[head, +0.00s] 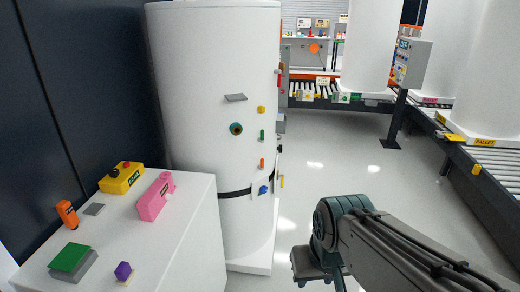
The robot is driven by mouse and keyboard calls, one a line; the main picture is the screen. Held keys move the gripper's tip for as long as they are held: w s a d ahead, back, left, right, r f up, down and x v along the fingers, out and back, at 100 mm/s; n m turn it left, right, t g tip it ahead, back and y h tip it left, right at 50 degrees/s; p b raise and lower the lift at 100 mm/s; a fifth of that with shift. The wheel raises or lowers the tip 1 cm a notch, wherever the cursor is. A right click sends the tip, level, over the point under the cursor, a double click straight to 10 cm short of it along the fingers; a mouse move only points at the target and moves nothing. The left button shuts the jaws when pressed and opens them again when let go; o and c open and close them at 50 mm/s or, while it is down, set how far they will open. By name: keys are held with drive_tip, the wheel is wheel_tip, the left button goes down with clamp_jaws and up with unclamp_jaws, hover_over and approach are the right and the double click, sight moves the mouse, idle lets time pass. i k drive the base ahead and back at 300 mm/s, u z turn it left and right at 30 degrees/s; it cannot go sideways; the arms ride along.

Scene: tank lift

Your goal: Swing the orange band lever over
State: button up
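A tall white tank (205,90) stands left of centre, upright on a low white base. A black band (235,193) runs around its lower part. Several small coloured fittings sit down its right side. Among them is a small orange piece (262,163) just above the band's level, and a blue knob (263,190) near the band. Another orange-red piece (280,75) shows at the tank's right edge. I cannot tell which orange piece is the band lever. My arm reaches in from the lower right, its bent part right of the tank's base. I cannot make out my gripper's fingers.
A white cabinet (190,235) stands close at the left, with a yellow box (121,178), a pink block (156,197) and a green block (71,257) on top. Grey floor (330,165) is clear right of the tank. A roller conveyor (495,165) runs along the right.

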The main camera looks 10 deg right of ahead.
sight(261, 167)
drive_tip(key=z, duration=0.2)
drive_tip(key=i, duration=1.45)
drive_tip(key=z, duration=0.2)
